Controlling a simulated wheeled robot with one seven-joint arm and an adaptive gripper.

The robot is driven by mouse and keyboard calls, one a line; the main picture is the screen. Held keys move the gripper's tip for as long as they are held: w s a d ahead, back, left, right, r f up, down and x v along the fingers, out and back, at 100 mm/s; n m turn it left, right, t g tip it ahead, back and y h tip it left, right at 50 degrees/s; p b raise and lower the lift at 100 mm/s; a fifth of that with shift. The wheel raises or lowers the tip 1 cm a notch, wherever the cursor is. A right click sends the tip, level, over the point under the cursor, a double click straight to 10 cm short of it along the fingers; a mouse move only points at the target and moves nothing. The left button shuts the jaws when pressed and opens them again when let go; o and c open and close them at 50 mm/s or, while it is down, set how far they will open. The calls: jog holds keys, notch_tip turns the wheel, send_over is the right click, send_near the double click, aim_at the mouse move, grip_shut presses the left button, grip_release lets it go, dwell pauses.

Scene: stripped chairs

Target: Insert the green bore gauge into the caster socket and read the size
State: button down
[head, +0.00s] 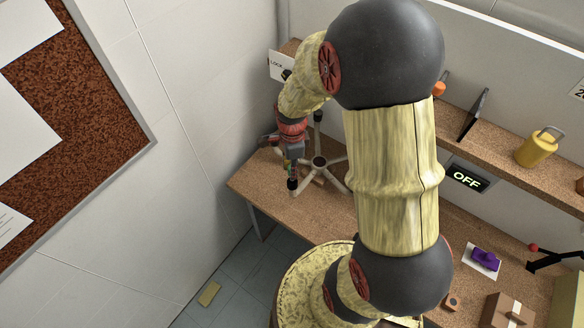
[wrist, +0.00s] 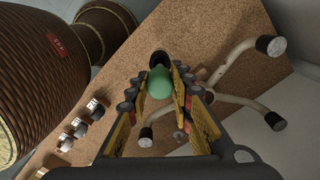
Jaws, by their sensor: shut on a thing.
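My gripper (wrist: 161,88) is shut on the green bore gauge (wrist: 159,82), whose rounded green body shows between the yellow-padded fingers in the wrist view. A dark round end (wrist: 159,59) lies just beyond the gauge; I cannot tell whether the gauge is in a socket. The chair base (head: 319,162) lies on the wooden bench with pale legs spread out and dark leg ends. It also shows in the wrist view (wrist: 236,99), right of my gripper. In the head view my gripper (head: 291,168) is over the left side of the base, close to a dark leg end (head: 292,184).
Several small grey-and-black pieces (wrist: 80,128) stand left of my gripper. A sign reading OFF (head: 467,178) is on the wall under a shelf, which holds a yellow object (head: 540,147) and a dark panel (head: 473,115). A purple item (head: 485,258) and carton (head: 508,311) sit at right.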

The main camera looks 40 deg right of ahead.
jog(key=shift+f, duration=0.2)
jog(key=shift+f+b, duration=0.35)
jog(key=shift+f+b, duration=1)
jog(key=shift+f, duration=0.45)
jog(key=c, duration=1.5)
grip_release()
jog(key=shift+c, duration=0.2)
jog(key=shift+o, duration=0.2)
jog(key=shift+r, duration=0.1)
notch_tip(320, 180, up, 12)
jog(key=shift+f, duration=0.1)
